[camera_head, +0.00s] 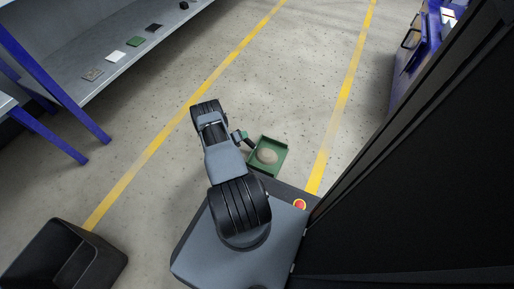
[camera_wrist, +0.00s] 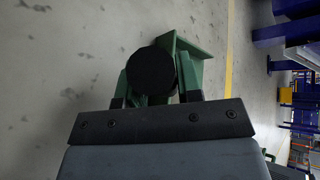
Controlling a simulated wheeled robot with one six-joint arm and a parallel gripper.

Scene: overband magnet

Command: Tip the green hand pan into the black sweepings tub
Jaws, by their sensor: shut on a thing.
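The green hand pan (camera_head: 280,147) is beside my arm in the head view, with a pale heap of sweepings (camera_head: 267,156) in it. My gripper is shut on the pan's dark handle (camera_head: 242,137); the jaws are mostly hidden behind my arm there. In the wrist view my gripper (camera_wrist: 152,80) holds the round black handle end (camera_wrist: 151,71), and part of the green pan (camera_wrist: 195,48) shows beyond it. The black sweepings tub (camera_head: 62,258) stands on the floor at the lower left of the head view, well apart from the pan.
A grey bench (camera_head: 122,75) with several small flat pieces runs along the upper left, on blue legs (camera_head: 60,90). Yellow lines (camera_head: 165,143) mark a clear floor aisle. A blue unit (camera_head: 415,50) stands at the upper right. A large black surface fills the right side.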

